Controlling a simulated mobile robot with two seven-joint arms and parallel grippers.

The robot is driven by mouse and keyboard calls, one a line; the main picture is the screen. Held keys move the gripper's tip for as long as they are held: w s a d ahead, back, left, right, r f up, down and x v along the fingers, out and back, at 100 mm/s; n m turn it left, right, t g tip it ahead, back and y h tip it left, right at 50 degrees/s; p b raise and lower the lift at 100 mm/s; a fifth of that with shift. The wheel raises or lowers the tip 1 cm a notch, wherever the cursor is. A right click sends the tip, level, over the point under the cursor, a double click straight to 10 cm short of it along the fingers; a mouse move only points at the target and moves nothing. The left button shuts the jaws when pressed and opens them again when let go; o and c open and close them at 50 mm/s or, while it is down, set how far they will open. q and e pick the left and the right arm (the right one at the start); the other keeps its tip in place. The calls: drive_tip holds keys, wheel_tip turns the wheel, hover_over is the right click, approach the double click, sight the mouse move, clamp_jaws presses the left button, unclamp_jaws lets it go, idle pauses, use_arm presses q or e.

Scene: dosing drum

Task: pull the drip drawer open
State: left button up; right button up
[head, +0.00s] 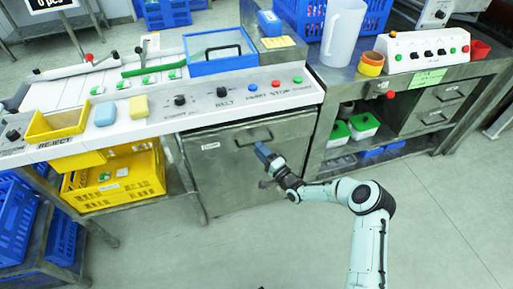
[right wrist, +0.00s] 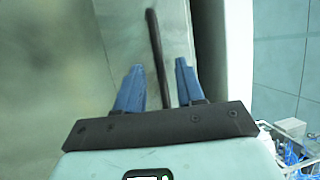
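The drip drawer appears to be the wide grey steel front (head: 225,175) under the control panel, with a small white label at its upper left. It looks shut. Its dark bar handle (head: 228,136) runs along the upper part; in the right wrist view the bar (right wrist: 156,50) lies between my blue fingertips, with gaps on both sides. In the right wrist view the gripper (right wrist: 159,66) is open and holds nothing. My left gripper is not in view.
The control panel (head: 150,122) with knobs and buttons overhangs the drawer. A yellow crate (head: 112,185) stands to its left. To the right are shelves with green-lidded tubs (head: 362,122) and two smaller drawers (head: 437,115). The floor (head: 450,210) in front is clear.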

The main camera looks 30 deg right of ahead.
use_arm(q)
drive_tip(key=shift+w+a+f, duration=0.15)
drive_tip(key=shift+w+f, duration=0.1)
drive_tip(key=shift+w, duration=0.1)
use_arm(e)
drive_tip(key=shift+x, duration=1.2)
clamp_jaws()
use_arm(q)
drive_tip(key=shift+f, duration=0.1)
use_arm(e)
drive_tip(key=shift+s+f, duration=0.1)
